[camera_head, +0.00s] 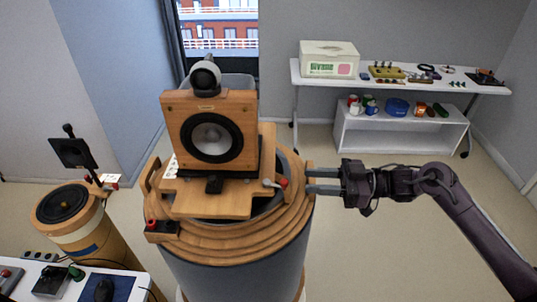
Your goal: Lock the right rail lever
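A wooden loudspeaker box (211,137) with a black-ringed cone stands on a wooden sled on top of a round wood-rimmed drum (238,268). The right rail lever (282,183), with a red knob and a short metal arm, is at the sled's right edge. My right gripper (309,181) comes in from the right at about the lever's height in the picture. Its two fingers are apart with nothing seen between them. The fingertips are just right of the red knob, near the drum rim; contact is unclear. My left gripper is not in view.
Another red knob (151,224) sits on a dark block at the drum's left front. A smaller round stand (68,204) is at left, above a white table (22,284) with small devices. A white shelf table (400,85) stands behind. Floor on the right is clear.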

